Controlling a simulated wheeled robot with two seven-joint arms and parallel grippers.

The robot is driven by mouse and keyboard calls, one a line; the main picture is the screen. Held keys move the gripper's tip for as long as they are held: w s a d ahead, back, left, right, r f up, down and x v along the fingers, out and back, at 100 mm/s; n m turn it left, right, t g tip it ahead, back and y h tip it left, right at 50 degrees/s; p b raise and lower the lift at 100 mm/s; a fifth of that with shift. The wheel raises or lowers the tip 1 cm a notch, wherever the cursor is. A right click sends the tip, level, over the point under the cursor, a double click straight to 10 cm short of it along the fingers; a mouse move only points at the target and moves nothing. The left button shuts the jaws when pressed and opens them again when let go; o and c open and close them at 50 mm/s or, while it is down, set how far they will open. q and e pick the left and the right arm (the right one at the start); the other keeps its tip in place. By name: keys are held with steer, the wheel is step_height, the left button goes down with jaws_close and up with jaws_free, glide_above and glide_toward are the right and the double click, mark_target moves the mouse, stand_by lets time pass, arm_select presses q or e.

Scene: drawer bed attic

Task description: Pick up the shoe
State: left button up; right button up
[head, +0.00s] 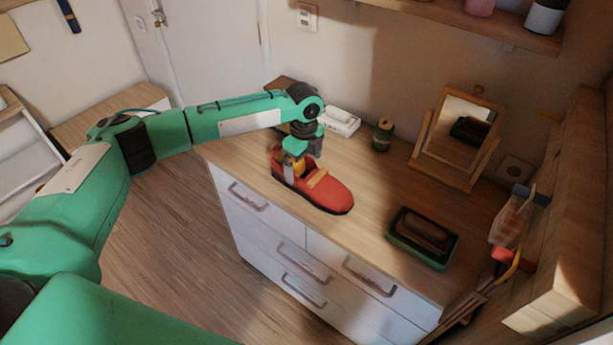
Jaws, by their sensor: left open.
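A red shoe (330,193) with a dark sole and a tan strap lies on the wooden top of a white dresser (375,236), its toe pointing right and toward me. My left arm reaches in from the left. My left gripper (291,172) points down at the shoe's heel end, by its opening, and is open. Its fingers partly hide the heel, and I cannot tell whether they touch the shoe. My right gripper is not in view.
A green tray (399,241) with a dark brown item stands to the right. A mirror in a wooden frame (440,180), a dark green jar (383,135) and a white box (340,121) stand behind. A shelf (500,24) hangs above. Wooden top shows clear around the shoe's toe.

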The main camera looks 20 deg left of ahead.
mark_target(306, 169)
arm_select(q)
steer(key=shift+f, duration=0.35)
steer(key=shift+w+d+f+p, duration=0.1)
steer(key=shift+f+p, duration=0.35)
steer(key=shift+f, duration=0.25)
step_height(306, 169, down, 3)
steer(key=shift+w+d+f+p, duration=0.15)
steer(key=shift+f+p, duration=0.05)
steer(key=shift+p, duration=0.3)
steer(key=shift+f, duration=0.2)
steer(key=c, duration=0.9)
steer(key=shift+c, duration=1.2)
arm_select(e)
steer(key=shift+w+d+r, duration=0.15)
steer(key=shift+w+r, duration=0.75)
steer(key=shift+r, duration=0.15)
arm_select(q)
steer(key=shift+r, duration=0.1)
